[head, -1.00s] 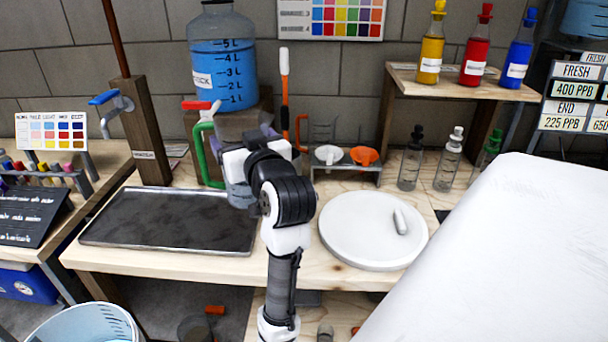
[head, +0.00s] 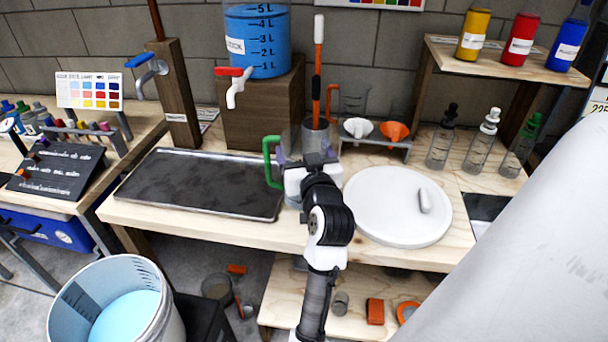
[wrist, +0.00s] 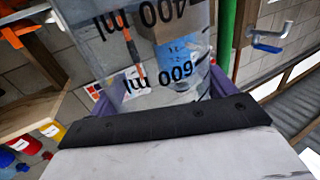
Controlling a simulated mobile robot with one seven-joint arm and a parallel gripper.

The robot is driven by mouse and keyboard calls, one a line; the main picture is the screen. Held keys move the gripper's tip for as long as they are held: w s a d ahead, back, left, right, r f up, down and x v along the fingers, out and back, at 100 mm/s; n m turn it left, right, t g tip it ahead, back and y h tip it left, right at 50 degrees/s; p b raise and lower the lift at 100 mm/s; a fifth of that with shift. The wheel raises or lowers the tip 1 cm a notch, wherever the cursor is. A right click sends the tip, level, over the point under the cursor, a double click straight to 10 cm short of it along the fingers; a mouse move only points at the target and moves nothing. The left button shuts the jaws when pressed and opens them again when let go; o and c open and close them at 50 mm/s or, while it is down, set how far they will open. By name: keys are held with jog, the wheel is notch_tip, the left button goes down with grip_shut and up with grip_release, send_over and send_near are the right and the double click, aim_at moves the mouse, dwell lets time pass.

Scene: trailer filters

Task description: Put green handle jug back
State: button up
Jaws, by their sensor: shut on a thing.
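The green-handled jug is clear, with its green handle (head: 270,162) showing on the left of my gripper (head: 303,163) in the head view. My gripper is shut on the jug, above or at the bench's front middle, between the dark tray and the white disc. The wrist view shows the clear jug wall (wrist: 150,45) with "400 ml" and "600 ml" marks, between the purple fingers of my gripper (wrist: 155,95). The green handle (wrist: 227,30) is at its right there. My wrist hides most of the jug in the head view, and whether its base touches the bench cannot be told.
The dark tray (head: 200,183) lies left and the white round disc (head: 390,208) right. Behind are the wooden block (head: 262,110) under the blue tank (head: 258,40) with a red tap (head: 234,80), and the funnel rack (head: 375,143). A white bucket (head: 75,310) stands on the floor.

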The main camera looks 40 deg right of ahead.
jog(key=shift+f, duration=3.2)
jog(key=shift+f, duration=0.15)
jog(key=o, duration=1.9)
jog(key=shift+f, duration=0.1)
jog(key=shift+o, duration=0.2)
jog(key=shift+r, duration=0.2)
jog(key=b+v, duration=0.3)
jog(key=v, duration=0.9)
